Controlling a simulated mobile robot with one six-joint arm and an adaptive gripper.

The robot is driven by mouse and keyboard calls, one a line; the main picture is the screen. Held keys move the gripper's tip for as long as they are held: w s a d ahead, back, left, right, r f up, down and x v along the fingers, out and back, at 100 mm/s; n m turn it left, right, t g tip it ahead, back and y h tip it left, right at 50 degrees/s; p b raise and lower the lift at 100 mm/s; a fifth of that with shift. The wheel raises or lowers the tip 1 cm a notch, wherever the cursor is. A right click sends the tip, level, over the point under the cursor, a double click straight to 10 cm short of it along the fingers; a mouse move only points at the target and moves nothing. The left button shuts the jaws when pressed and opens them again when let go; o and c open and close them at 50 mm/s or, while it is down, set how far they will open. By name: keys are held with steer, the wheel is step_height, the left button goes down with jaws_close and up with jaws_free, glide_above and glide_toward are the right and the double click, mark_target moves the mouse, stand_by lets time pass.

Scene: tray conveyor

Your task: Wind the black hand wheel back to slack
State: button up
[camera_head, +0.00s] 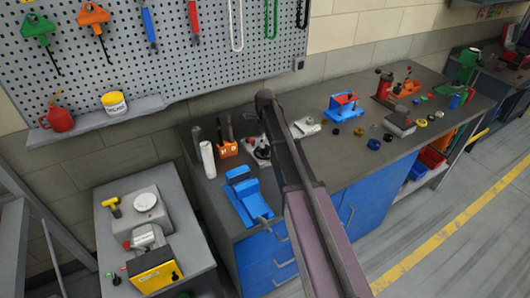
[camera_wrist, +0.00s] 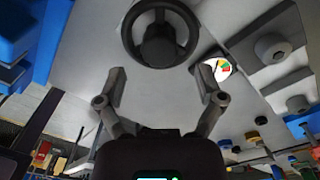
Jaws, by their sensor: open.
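The black hand wheel (camera_wrist: 159,46) shows at the top centre of the wrist view, a dark ring with a thick hub, on a pale grey surface. A round gauge face (camera_wrist: 218,68) with red, yellow and green marks is just right of and below it. My gripper (camera_wrist: 161,82) is open and empty, its two fingers spread below the wheel and apart from it in the picture. In the head view a pale device (camera_head: 259,149) with dark parts stands on the bench, partly behind my arm. My gripper and the wheel cannot be made out there.
A blue vise (camera_head: 243,196) stands at the bench's front left, near an orange tool holder (camera_head: 228,149) and a white roll (camera_head: 207,159). A blue fixture (camera_head: 343,107) and several small round parts lie to the right. A side table (camera_head: 190,240) holds a yellow device.

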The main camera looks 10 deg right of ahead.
mark_target(264, 150)
steer(key=shift+f+b, duration=1.85)
steer(key=shift+f, duration=0.25)
steer(key=c, duration=1.1)
steer(key=shift+c, duration=0.2)
